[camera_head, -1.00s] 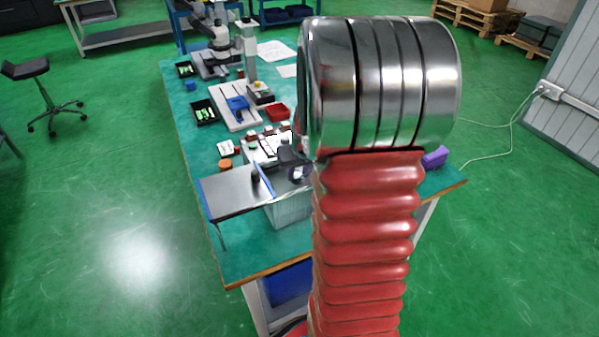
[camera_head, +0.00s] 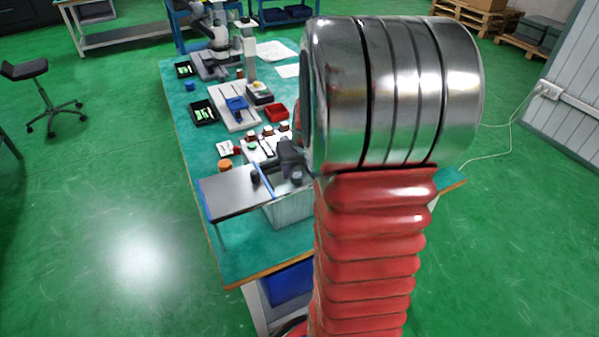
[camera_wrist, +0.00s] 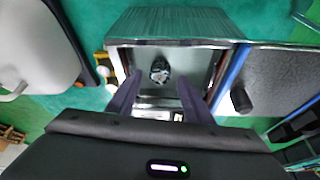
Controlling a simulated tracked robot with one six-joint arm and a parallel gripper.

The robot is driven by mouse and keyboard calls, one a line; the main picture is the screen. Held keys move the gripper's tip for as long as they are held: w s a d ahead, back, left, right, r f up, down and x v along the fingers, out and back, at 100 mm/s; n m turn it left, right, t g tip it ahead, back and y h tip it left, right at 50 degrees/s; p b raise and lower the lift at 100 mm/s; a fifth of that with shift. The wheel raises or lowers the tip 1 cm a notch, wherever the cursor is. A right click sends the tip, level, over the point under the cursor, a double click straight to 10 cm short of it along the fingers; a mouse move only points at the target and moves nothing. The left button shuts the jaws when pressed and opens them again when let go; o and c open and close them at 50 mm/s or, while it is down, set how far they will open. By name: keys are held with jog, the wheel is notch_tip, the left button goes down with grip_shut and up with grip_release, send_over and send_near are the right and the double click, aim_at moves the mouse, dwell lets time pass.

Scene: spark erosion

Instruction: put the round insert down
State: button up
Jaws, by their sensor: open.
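My gripper (camera_wrist: 161,80) is open in the wrist view, its two dark purple fingers apart. A small round dark-and-silver piece (camera_wrist: 160,70), which may be the round insert, shows between and just beyond the fingertips. It sits inside an open grey metal box (camera_wrist: 193,57). I cannot tell whether a finger touches it. In the head view my gripper (camera_head: 290,160) is a small dark shape over the bench, partly hidden behind my arm.
A dark plate (camera_head: 232,192) with a black knob (camera_wrist: 240,98) lies beside the box. An orange round piece (camera_head: 225,165), a red tray (camera_head: 276,112) and a black tray (camera_head: 203,112) are farther along the green bench (camera_head: 240,262). The bench's near left corner is clear.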

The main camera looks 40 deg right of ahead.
jog(key=v, duration=0.9)
jog(key=shift+r, duration=0.25)
dwell(0.4)
jog(key=s+a+r+n, duration=0.1)
jog(key=a+r, duration=0.1)
jog(key=a, duration=0.6)
jog(key=s+a+r+n, duration=0.1)
jog(key=a+r, duration=0.2)
jog(key=a, duration=0.4)
jog(key=s+a+n+t+y, duration=0.1)
jog(key=s+a+n+y, duration=0.1)
jog(key=s+a, duration=0.7)
jog(key=a+n, duration=0.1)
jog(key=a, duration=0.3)
jog(key=shift+s+a+r, duration=0.25)
jog(key=shift+a+r, duration=0.1)
jog(key=shift+a, duration=0.05)
